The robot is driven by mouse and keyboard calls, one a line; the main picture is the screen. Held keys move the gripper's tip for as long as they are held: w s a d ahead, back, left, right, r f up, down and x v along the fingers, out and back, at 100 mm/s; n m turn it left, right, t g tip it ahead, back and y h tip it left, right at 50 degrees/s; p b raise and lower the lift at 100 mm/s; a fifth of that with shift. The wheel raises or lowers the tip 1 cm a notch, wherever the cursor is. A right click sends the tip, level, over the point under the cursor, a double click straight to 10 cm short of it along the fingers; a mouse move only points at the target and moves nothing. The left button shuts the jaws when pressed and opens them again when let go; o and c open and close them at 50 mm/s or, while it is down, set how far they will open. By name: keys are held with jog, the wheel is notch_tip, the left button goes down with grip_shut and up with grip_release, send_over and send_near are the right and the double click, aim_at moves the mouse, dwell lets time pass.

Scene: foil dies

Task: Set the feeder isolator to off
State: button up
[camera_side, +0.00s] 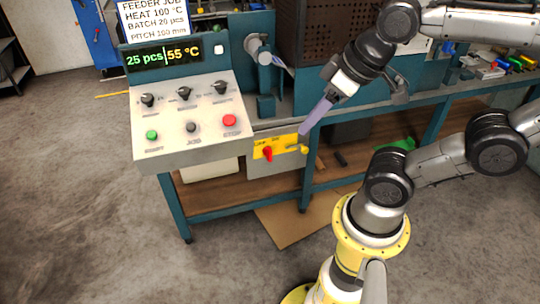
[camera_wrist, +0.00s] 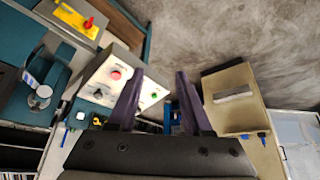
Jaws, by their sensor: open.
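The feeder isolator is a red rotary handle (camera_side: 267,154) on a yellow plate (camera_side: 282,147), on the grey box under the console's right side. In the side view the handle looks roughly upright; the plate's lettering is too small to read. The handle (camera_wrist: 88,22) and plate (camera_wrist: 70,17) also show at the upper left of the wrist view. My gripper (camera_side: 303,131) has purple fingers and is up and right of the handle, apart from it. In the wrist view my gripper (camera_wrist: 158,78) has its fingers spread with nothing between them.
The console (camera_side: 190,110) carries several black knobs, a green button (camera_side: 152,135) and a red button (camera_side: 229,120). Its display (camera_side: 165,57) reads 25 pcs and 55 °C. A job card (camera_side: 154,20) stands above it. A yellow piece (camera_side: 303,149) sticks out at the plate's right end.

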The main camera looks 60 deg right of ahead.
aim_at(270, 153)
jog(key=w+d+r+m+t+h, duration=0.1)
jog(key=w+d+r+m+t, duration=0.2)
jog(key=w, duration=0.6)
jog(key=w+d+r+t, duration=0.2)
jog(key=w+d, duration=0.2)
jog(key=w, duration=0.4)
jog(key=w+d+f+m+g+h, duration=0.15)
jog(key=d+m+h, duration=0.6)
jog(key=d, duration=1.25)
notch_tip(270, 153, down, 48)
jog(key=n+h, duration=0.1)
jog(key=n, duration=0.1)
jog(key=shift+m, duration=0.25)
jog(key=x, duration=1.4)
jog(key=shift+w+a+r, duration=0.2)
jog(key=shift+w+r, duration=0.05)
jog(key=shift+w, duration=0.05)
jog(key=shift+t, duration=0.25)
grip_shut()
